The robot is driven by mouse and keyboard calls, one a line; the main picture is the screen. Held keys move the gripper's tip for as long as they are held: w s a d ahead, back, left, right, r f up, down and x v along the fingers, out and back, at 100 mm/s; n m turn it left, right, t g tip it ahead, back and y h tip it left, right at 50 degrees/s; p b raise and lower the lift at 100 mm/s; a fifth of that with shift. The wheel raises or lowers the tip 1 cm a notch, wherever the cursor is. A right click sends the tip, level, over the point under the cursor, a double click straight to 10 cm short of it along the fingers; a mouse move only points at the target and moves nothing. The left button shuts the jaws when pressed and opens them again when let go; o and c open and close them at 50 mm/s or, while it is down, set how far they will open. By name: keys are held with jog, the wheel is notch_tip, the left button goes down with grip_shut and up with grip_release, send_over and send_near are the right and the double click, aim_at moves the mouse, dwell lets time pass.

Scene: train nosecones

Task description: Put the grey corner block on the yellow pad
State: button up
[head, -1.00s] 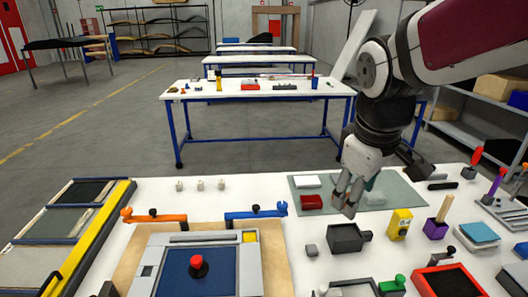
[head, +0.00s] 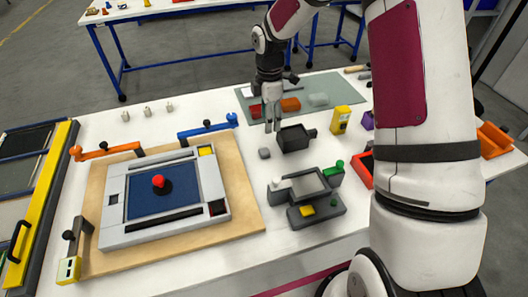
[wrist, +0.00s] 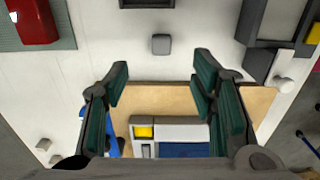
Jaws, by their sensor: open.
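The small grey corner block (head: 264,153) lies on the white table just right of the wooden board. It also shows in the wrist view (wrist: 161,44), beyond the fingertips and roughly centred between them. A yellow pad (head: 206,150) sits at the far right corner of the blue and grey fixture; the wrist view shows it too (wrist: 144,132). My gripper (head: 273,126) is above the table, pointing down, apart from the block. In the wrist view my gripper (wrist: 161,66) has its fingers spread with nothing between them.
A dark open box (head: 294,138) stands close to the right of the block. A grey device (head: 306,195) with a second yellow piece (head: 308,210) stands nearer. A red block (head: 256,111) lies on the green mat behind. A blue clamp (head: 207,128) stands beside the fixture's far edge.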

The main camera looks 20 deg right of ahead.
jog(key=p, duration=0.1)
send_over(267, 150)
notch_tip(267, 150, down, 8)
jog(key=shift+d+r, duration=0.1)
jog(key=shift+d, duration=0.05)
jog(key=shift+a+f+p, duration=0.2)
jog(key=shift+f+p, duration=0.55)
jog(key=shift+f, duration=1.95)
jog(key=shift+c, duration=0.3)
jog(key=c, duration=1.1)
